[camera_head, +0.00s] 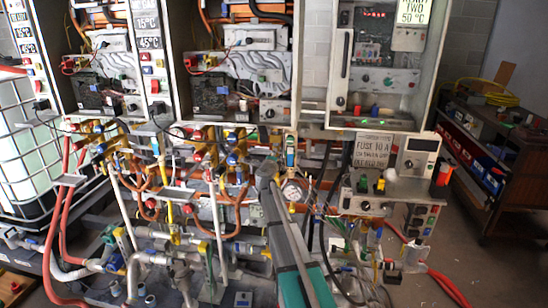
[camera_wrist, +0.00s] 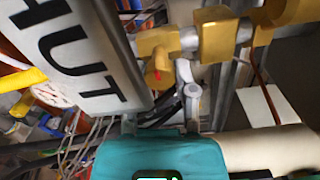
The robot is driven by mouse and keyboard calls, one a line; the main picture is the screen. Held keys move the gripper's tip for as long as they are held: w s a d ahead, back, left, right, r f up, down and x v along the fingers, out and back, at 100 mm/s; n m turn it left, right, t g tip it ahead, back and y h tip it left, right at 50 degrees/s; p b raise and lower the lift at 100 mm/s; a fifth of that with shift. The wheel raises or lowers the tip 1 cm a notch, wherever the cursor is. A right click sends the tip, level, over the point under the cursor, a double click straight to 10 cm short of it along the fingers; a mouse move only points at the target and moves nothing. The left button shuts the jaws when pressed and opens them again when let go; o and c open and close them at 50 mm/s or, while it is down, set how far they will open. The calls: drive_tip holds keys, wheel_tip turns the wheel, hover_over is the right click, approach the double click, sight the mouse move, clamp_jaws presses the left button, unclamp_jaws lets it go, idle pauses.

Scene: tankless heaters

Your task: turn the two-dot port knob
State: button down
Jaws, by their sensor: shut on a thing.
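My gripper (camera_head: 268,172) reaches up from the bottom into the crowded pipes and valves below the middle heater cabinet. In the wrist view its fingers (camera_wrist: 190,92) are close together beneath brass fittings (camera_wrist: 217,35). They are shut on a small part that looks like a port knob, but it is mostly hidden by the fingers. No dot marks can be read in either view, so I cannot confirm which port it is. A small red piece (camera_wrist: 153,77) shows left of the fingers, by another brass block (camera_wrist: 158,43).
A white plate lettered "HUT" (camera_wrist: 80,55) is close on the left in the wrist view. A round gauge (camera_head: 292,192) is just right of my gripper. Hoses and pipes (camera_head: 160,235) crowd the left. A control box (camera_head: 415,155) and a dark cart (camera_head: 485,150) are right.

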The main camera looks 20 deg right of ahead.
drive_tip(key=shift+n, duration=1.3)
drive_tip(key=shift+c, duration=2)
unclamp_jaws()
drive_tip(key=v, duration=1.2)
